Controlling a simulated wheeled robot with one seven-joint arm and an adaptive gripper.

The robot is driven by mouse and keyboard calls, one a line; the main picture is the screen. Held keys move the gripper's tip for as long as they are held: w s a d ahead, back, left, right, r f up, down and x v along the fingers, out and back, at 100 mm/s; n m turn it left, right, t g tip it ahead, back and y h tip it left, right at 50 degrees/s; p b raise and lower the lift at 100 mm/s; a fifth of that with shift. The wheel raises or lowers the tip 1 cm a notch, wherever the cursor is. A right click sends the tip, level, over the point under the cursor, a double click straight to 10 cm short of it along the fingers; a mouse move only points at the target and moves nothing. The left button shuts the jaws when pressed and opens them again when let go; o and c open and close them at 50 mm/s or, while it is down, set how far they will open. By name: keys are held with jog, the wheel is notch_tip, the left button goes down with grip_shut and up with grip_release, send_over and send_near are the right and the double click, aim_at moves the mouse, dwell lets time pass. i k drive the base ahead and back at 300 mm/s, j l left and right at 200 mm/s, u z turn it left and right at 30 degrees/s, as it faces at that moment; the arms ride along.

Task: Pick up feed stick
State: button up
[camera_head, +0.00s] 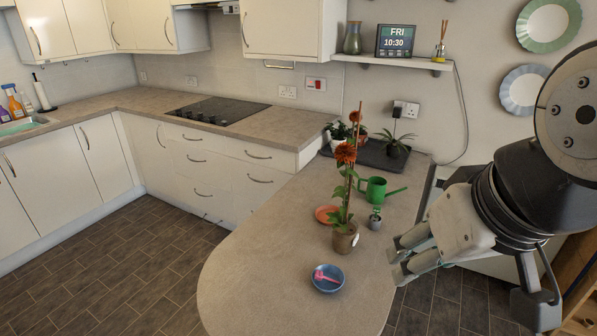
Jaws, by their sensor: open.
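A small pink stick-like piece (322,276) lies in a round blue dish (328,287) near the front of the counter; it looks like the feed stick, but its fine shape is too small to tell. A brown pot (345,241) with a tall plant with orange flowers (346,153) stands just behind the dish. My gripper (394,260) is open and empty at the counter's right edge, fingers pointing left. It is to the right of the dish and apart from it.
A green watering can (377,190), a small grey pot (375,223) and an orange saucer (326,215) are near the tall plant. Potted plants on a dark tray (372,157) stand at the back. The counter (255,265) left of the dish is clear.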

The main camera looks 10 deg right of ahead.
aim_at(376, 209)
jog(key=i+l+u, duration=0.1)
jog(key=i+l, duration=0.2)
jog(key=i+l+u, duration=0.1)
jog(key=i+l, duration=0.2)
jog(key=i+l+u, duration=0.1)
jog(key=i+l, duration=0.15)
jog(key=l, duration=0.25)
